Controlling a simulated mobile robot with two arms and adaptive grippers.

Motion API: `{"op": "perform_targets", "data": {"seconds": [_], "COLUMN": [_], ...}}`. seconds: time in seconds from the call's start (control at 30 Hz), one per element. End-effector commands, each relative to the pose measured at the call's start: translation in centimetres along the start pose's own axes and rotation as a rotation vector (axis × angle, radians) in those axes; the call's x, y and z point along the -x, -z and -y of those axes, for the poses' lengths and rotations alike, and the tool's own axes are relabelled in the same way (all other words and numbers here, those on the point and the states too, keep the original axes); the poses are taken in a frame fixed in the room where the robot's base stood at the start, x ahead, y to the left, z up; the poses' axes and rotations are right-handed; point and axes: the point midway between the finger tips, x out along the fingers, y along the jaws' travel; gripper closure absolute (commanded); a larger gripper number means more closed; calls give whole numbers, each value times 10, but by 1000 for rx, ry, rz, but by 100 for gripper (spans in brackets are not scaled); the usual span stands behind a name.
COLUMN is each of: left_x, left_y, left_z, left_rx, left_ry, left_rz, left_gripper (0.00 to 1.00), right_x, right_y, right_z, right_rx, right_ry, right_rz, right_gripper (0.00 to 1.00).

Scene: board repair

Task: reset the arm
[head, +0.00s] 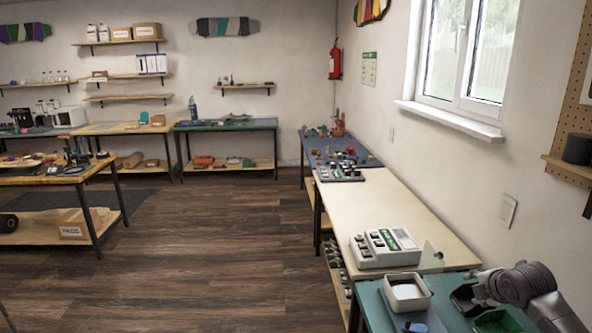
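A grey, rounded arm link (527,285), which looks like part of my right arm, comes in at the bottom right corner. It is in front of the green-topped bench and hides part of it. No gripper fingers show on it, so I cannot see my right gripper. My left arm and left gripper are not in view.
Below the arm, the green-topped bench (372,302) holds a white square container (407,308) and green and black trays. A white device (385,262) sits on the cream bench (365,205) beyond. The wooden floor (230,250) is clear. A window and pegboard are on the right wall.

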Motion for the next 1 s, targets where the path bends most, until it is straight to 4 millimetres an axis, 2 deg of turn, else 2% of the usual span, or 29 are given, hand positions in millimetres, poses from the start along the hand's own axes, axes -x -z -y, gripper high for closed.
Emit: {"op": "perform_targets", "data": {"seconds": [0.03, 0.1, 0.37, 0.57, 0.67, 0.77, 0.9, 1.0], "left_x": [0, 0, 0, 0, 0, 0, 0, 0], "left_y": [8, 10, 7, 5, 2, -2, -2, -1], "left_z": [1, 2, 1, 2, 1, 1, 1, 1], "left_rx": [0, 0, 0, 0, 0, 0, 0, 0], "left_ry": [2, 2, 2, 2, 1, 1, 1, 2], "left_rz": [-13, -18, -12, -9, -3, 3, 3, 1], "left_gripper": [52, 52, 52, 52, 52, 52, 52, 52], "right_x": [-2, -3, -7, -6, -1, 12, 53, 86], "right_y": [9, 18, 57, 108, 140, 182, 245, 270], "right_z": [5, 11, 37, 76, 102, 138, 203, 238], "right_rx": [-9, -21, -86, -185, -262, -377, -646, -845], "right_ry": [7, 15, 52, 106, 144, 198, 305, 370], "right_rz": [-10, -18, -51, -92, -113, -136, -138, -105], "right_gripper": [52, 52, 52, 52, 52, 52, 52, 52]}}
